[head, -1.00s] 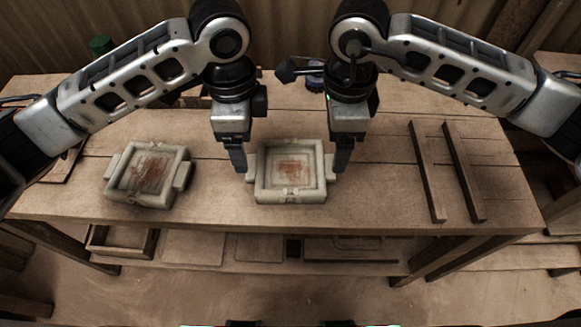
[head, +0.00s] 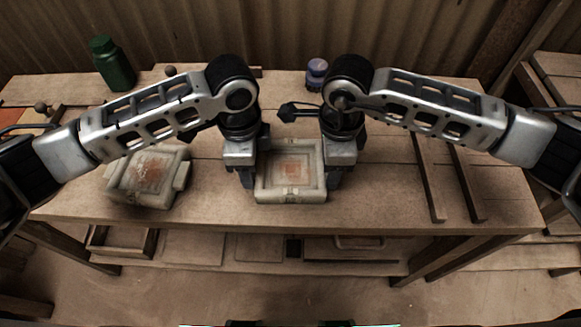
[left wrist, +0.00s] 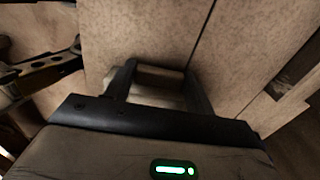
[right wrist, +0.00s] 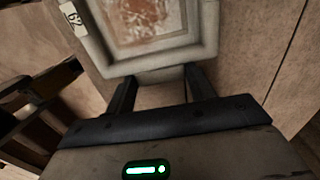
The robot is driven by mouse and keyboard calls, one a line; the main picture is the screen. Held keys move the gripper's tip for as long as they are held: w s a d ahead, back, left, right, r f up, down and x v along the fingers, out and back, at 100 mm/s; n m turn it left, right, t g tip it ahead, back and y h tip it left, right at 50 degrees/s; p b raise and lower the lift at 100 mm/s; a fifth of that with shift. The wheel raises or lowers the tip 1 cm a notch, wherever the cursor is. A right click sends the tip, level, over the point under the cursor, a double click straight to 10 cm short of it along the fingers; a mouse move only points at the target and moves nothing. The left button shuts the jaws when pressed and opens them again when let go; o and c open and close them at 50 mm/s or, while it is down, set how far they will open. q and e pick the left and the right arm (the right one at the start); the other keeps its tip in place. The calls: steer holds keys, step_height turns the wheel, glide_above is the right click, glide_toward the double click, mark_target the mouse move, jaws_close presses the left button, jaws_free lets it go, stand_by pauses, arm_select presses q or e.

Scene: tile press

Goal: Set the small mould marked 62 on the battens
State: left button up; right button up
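The small mould (head: 290,192), pale with a rust-stained middle, sits flat on the bench. In the right wrist view a tag reading 62 (right wrist: 73,18) shows at the rim of this mould (right wrist: 150,65). My left gripper (head: 243,180) is down at its left side; in the left wrist view the open fingers (left wrist: 160,85) straddle a pale lug. My right gripper (head: 334,180) is down at its right side, fingers (right wrist: 160,90) apart; contact there is unclear. Two dark battens (head: 429,180) (head: 466,185) lie parallel on the bench at the right.
A second similar mould (head: 150,180) sits at the left, partly behind my left arm. A green bottle (head: 113,65) and a small purple-blue jar (head: 317,74) stand at the back. Clear bench lies between the middle mould and the battens. A lower shelf (head: 200,250) holds flat pieces.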

arm_select(q)
steer(key=c, duration=0.8)
arm_select(e)
steer(key=c, duration=0.8)
arm_select(q)
steer(key=shift+r, duration=0.1)
arm_select(e)
steer(key=shift+r, duration=0.1)
